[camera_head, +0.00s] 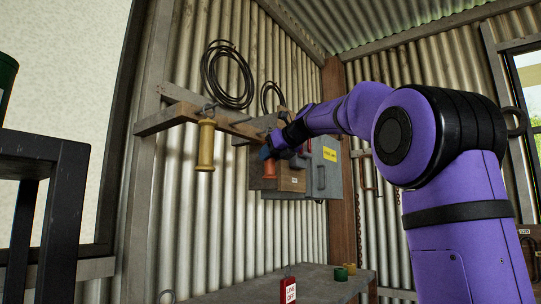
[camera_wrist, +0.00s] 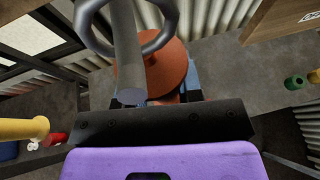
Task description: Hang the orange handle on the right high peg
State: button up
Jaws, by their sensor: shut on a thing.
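The orange handle shows in the head view (camera_head: 270,169) below my gripper (camera_head: 267,152), and its round orange top shows in the wrist view (camera_wrist: 172,72). My gripper is shut on it, close to the wooden rail (camera_head: 238,127). In the wrist view a metal ring (camera_wrist: 164,38) rises from the orange top. A grey round peg (camera_wrist: 128,70) crosses in front of the ring's lower part; I cannot tell whether the ring is around it. In the head view my gripper hides the peg and ring there.
A yellow handle (camera_head: 205,146) hangs from the rail's left peg, beside my gripper. A wooden box (camera_head: 291,180) and grey cabinet (camera_head: 328,160) are close behind on the wall. Coiled black cable (camera_head: 228,76) hangs above. A bench (camera_head: 300,284) with small cups stands below.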

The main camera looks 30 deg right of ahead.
dwell(0.3)
jog(key=o, duration=1)
jog(key=shift+s+r, duration=0.1)
jog(key=v, duration=1)
jog(key=shift+s+r, duration=0.15)
jog(key=shift+s, duration=0.1)
